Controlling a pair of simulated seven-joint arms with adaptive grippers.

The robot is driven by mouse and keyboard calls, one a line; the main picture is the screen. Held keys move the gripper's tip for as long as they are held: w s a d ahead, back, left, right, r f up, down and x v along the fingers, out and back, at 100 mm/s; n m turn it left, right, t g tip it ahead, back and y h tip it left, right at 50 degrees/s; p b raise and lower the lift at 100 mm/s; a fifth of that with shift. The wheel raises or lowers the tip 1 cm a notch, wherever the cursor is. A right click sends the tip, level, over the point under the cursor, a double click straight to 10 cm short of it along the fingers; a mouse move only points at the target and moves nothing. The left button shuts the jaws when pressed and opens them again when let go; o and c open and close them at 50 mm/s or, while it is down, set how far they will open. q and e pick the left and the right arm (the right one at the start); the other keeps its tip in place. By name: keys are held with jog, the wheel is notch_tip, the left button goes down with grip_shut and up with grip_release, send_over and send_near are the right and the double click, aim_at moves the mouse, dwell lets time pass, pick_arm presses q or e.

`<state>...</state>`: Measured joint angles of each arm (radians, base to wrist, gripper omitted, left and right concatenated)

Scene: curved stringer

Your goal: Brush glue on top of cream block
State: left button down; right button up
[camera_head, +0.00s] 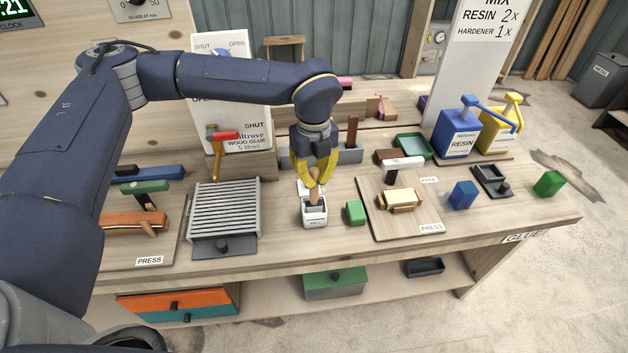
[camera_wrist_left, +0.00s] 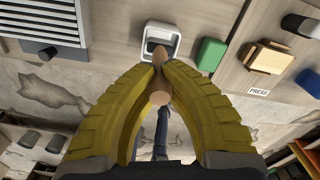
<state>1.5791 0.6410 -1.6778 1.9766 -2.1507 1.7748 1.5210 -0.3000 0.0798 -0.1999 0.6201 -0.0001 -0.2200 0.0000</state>
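My left gripper (camera_head: 316,180) is shut on the wooden handle of a brush (camera_head: 315,192), above a small white pot (camera_head: 314,216). The handle points down at the pot's dark opening; its lower end is hidden there, so I cannot tell how deep it sits. In the left wrist view the yellow fingers (camera_wrist_left: 160,72) close around the handle, with the pot (camera_wrist_left: 160,36) just beyond. The cream block (camera_head: 400,197) lies with brown pieces on a wooden press board to the right; it also shows in the wrist view (camera_wrist_left: 268,56). My right gripper is not in view.
A green block (camera_head: 356,212) stands between the pot and the press board (camera_head: 378,226). A press with a white handle (camera_head: 404,163) stands behind the cream block. A ribbed grey rack (camera_head: 225,208) is left of the pot. Blue (camera_head: 463,195) and green blocks stand at right.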

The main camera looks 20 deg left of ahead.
pick_arm(q)
jog(key=shift+r, duration=4.35)
